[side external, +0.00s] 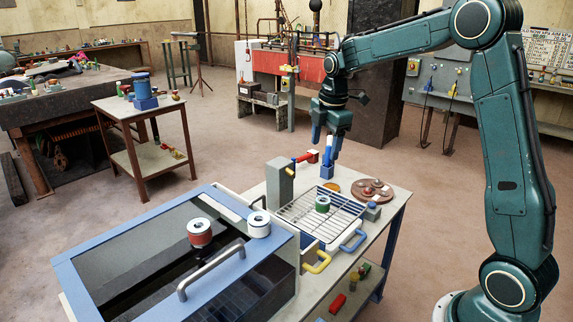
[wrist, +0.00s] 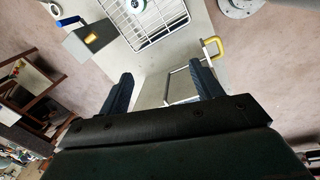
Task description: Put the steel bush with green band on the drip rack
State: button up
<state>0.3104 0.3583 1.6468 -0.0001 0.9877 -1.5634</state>
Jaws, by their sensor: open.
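The steel bush with green band (side external: 322,203) stands upright on the wire grid of the drip rack (side external: 300,214). In the wrist view the bush (wrist: 138,5) is cut by the top edge, over the white wires of the rack (wrist: 150,38). My gripper (side external: 328,146) is above the far side of the bench, behind and well above the bush, pointing down. Its two fingers stand wide apart in the wrist view (wrist: 165,88), with nothing between them. It is not touching the bush.
A red-banded bush (side external: 200,233) and a white-topped bush (side external: 258,224) stand on the blue-framed glass-topped box (side external: 140,262).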

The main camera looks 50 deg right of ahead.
jog(key=s+a+r+m+t, duration=0.1)
jog(key=s+a+r+m, duration=0.35)
jog(key=s, duration=0.25)
jog(key=s+a+r+m+t, duration=0.1)
jog(key=s+a+r+m, duration=0.2)
jog(key=s+a, duration=0.3)
jog(key=s+a+f+m+t, duration=0.1)
jog(key=s+a+m, duration=0.1)
jog(key=s, duration=0.5)
jog(key=s+a+f+m, duration=0.1)
jog(key=s+a+m, duration=0.1)
jog(key=s+m, duration=0.3)
jog(key=s, duration=0.3)
jog(key=shift+t+y, duration=0.3)
jog(key=shift+t, duration=0.1)
